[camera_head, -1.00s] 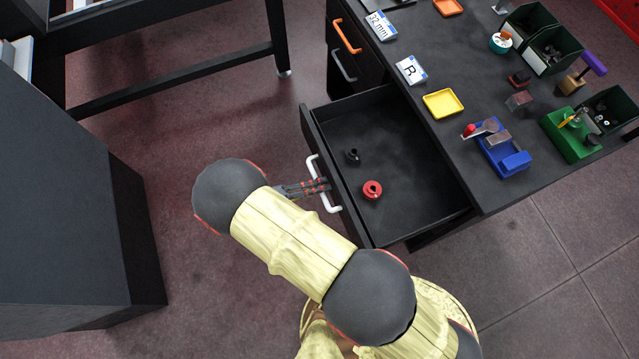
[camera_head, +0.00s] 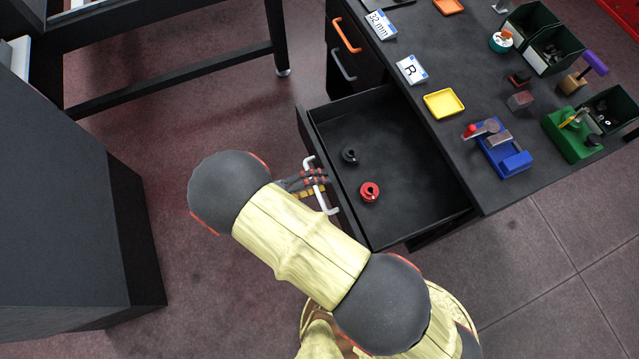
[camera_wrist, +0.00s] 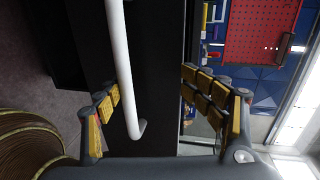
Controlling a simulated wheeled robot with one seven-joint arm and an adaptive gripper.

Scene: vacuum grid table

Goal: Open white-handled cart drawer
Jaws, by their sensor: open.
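The white-handled drawer (camera_head: 425,190) of the dark cart is pulled well out. A black part (camera_head: 349,156) and a red part (camera_head: 370,191) lie inside it. The white bar handle (camera_head: 331,207) is on the drawer's front, and it also shows as a long white bar in the wrist view (camera_wrist: 120,70). My gripper (camera_head: 315,183) is at the handle. In the wrist view its yellow-padded fingers (camera_wrist: 155,95) are spread apart, with the handle and the drawer front between them. The left fingers are close to the handle; I cannot tell whether they touch.
Orange (camera_head: 347,36) and grey (camera_head: 342,66) handles mark shut drawers on the cart. The cart top holds a yellow tray (camera_head: 444,103), a blue vise (camera_head: 503,160) and green bins. A dark cabinet (camera_head: 70,190) stands at left, with open floor between.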

